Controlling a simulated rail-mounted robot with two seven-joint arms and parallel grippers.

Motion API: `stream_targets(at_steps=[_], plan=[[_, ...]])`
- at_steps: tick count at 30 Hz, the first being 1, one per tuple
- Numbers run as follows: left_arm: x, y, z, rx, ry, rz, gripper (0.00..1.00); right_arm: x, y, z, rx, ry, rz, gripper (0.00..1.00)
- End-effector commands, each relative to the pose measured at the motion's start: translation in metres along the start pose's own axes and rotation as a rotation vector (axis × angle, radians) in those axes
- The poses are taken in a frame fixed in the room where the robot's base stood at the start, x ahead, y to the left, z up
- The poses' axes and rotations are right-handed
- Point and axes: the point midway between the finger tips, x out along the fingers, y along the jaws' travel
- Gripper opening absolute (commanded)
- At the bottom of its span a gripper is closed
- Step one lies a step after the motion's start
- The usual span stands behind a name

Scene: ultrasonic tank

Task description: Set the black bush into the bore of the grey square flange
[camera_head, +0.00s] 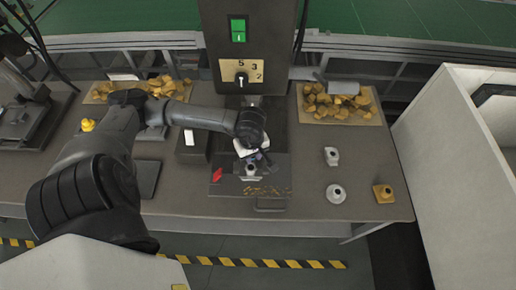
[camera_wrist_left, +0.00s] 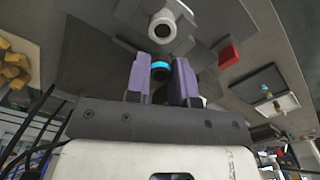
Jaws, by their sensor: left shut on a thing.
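The grey square flange (camera_head: 250,172) sits on the dark plate under the press column, its round bore facing up. In the left wrist view, the flange collar (camera_wrist_left: 161,27) with its dark bore shows beyond my fingertips. My left gripper (camera_head: 256,157) is just above and close to the flange in the head view. In the left wrist view, its two purple fingers (camera_wrist_left: 161,80) are shut on a dark part with a bright blue band, the black bush (camera_wrist_left: 160,70). The bush appears apart from the bore; its lower end is partly hidden. My right gripper is in neither view.
A red piece (camera_head: 217,175) lies left of the flange, and brass-coloured chips (camera_head: 268,191) lie in front. On the right stand a pale square flange (camera_head: 331,156), a round flange (camera_head: 336,194) and a yellow square flange (camera_head: 383,193). A white-walled enclosure (camera_head: 440,150) bounds the right side.

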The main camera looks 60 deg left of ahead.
Motion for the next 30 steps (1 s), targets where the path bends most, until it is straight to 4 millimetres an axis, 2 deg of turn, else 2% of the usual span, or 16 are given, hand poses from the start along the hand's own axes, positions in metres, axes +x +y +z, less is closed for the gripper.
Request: stream_targets(at_steps=[6,14,28,30], plan=[[-0.002,-0.009,-0.008,-0.052,0.0,-0.002,0.0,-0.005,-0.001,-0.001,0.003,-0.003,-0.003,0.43],[0.006,-0.009,-0.009,-0.058,-0.001,0.0,0.0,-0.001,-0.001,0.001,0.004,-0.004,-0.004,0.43],[0.043,-0.01,-0.008,-0.056,-0.002,-0.002,0.0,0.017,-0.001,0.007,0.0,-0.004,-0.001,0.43],[0.051,-0.009,-0.009,-0.056,0.0,-0.001,0.0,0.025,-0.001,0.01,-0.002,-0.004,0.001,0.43]])
